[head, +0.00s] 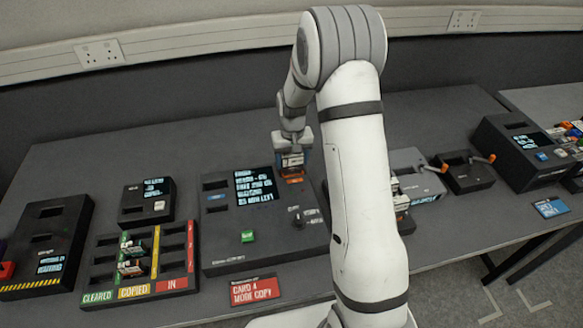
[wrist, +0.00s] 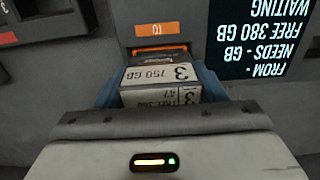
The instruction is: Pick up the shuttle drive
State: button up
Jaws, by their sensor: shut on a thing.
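The station's lit screen (head: 257,186) is left of my gripper. Dark units (head: 45,245) and (head: 148,202) stand nearby. A crank device (head: 466,172) and another screen unit (head: 520,150) stand at right.

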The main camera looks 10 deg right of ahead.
jog(key=c, duration=0.6)
jog(key=shift+o, duration=0.2)
